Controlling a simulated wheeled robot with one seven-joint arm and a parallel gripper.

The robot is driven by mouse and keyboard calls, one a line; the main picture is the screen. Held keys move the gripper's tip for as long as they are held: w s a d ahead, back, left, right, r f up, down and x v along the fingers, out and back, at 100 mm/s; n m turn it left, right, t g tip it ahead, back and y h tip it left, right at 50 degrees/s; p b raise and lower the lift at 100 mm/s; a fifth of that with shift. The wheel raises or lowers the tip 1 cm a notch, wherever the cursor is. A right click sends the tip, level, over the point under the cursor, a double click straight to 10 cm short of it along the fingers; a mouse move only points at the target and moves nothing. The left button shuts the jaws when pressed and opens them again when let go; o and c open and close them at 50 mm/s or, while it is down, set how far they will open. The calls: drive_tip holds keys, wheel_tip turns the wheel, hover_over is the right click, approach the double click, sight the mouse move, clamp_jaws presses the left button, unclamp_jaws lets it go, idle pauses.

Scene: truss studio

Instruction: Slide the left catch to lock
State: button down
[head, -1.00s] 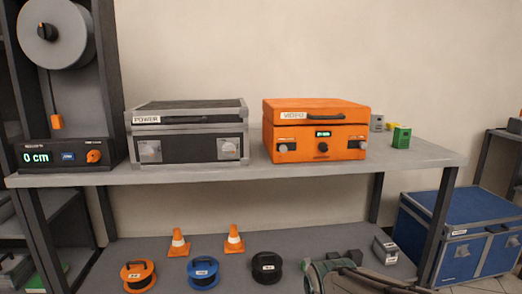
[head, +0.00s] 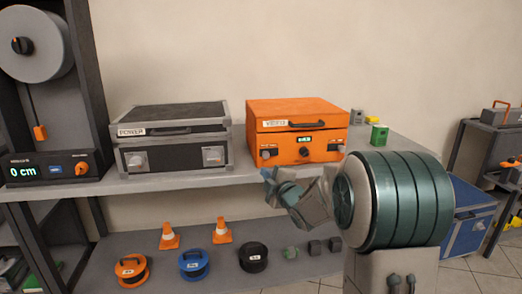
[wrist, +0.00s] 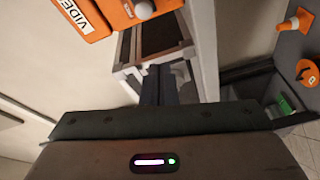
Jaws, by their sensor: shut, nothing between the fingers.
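The grey-and-black POWER case (head: 172,140) stands on the bench with a left catch (head: 135,162) and a right catch (head: 212,156) on its front. The orange VIDEO case (head: 297,112) beside it has a left catch (head: 268,154) and a right catch (head: 336,148). I cannot tell from the pictures which case's left catch is meant. My gripper (head: 268,175) is in front of the bench edge, just below the VIDEO case's left catch, apparently touching nothing. In the wrist view my gripper (wrist: 163,70) has its dark fingers together, pointing towards the POWER case (wrist: 170,28).
Cable reels (head: 195,264) and orange cones (head: 221,231) lie on the lower shelf. A green block (head: 379,134) is on the bench right of the VIDEO case. A reel stand with a 0 cm display (head: 30,172) is at left. A blue chest (head: 468,225) stands at right, partly behind my arm.

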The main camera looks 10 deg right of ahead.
sight(266, 154)
drive_tip(key=shift+w+a+r+n+y, duration=0.15)
drive_tip(key=shift+w+r+n+y, duration=0.05)
drive_tip(key=shift+r+n+y, duration=0.4)
drive_tip(key=w, duration=0.9)
drive_tip(key=shift+w+b, duration=0.25)
drive_tip(key=shift+b, duration=0.15)
drive_tip(key=shift+d+f, duration=0.1)
drive_tip(key=shift+d, duration=0.2)
